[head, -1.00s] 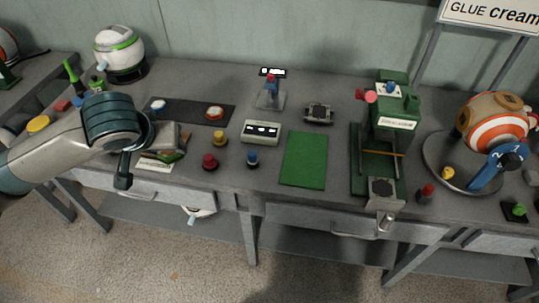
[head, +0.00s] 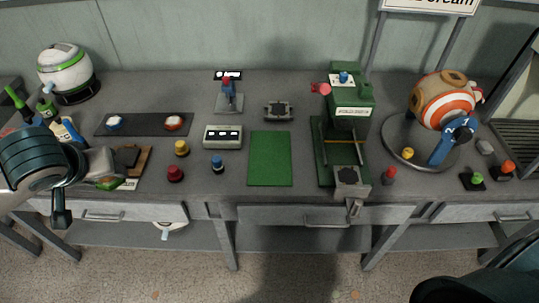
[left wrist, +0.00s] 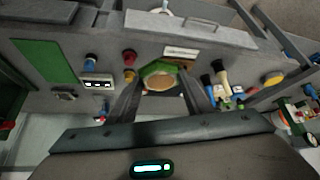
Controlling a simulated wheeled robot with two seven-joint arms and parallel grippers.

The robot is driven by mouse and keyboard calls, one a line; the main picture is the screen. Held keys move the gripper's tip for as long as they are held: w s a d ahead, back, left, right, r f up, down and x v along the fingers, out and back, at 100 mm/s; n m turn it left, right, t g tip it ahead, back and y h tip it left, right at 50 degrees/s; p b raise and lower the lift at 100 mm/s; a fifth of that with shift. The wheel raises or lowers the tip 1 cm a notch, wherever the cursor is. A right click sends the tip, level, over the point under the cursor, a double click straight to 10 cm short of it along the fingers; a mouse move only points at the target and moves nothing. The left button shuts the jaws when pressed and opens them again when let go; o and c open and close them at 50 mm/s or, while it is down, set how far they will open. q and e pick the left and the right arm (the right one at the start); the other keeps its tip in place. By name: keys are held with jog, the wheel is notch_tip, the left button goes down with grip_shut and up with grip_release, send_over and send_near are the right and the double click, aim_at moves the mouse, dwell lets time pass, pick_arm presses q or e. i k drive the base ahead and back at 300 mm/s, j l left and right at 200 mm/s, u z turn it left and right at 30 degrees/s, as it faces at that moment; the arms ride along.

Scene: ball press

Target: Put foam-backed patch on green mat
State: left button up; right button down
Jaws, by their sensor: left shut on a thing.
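The green mat (head: 270,160) lies flat and bare near the middle of the bench; it also shows at the upper left of the left wrist view (left wrist: 45,60). My left gripper (head: 112,170) is at the bench's left front. In the left wrist view its two fingers are shut on the patch (left wrist: 160,80), a green-rimmed piece with a tan face. In the head view only a green edge of the patch (head: 112,184) shows by the fingers. The gripper and patch are well left of the mat. My right gripper is out of view.
Red (head: 175,173), yellow (head: 181,148) and blue (head: 217,164) knobs and a display box (head: 223,136) stand between the gripper and the mat. A green press (head: 345,125) stands right of the mat. A brown board (head: 140,160) lies beside the gripper.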

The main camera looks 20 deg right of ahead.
aim_at(271, 149)
jog(key=i+l, duration=0.1)
jog(key=l, duration=0.35)
jog(key=i+l, duration=0.1)
jog(key=l, duration=0.35)
jog(key=i+l, duration=0.15)
jog(key=l, duration=0.3)
jog(key=i+l, duration=0.1)
jog(key=l, duration=0.35)
jog(key=i+l, duration=0.1)
jog(key=l, duration=0.35)
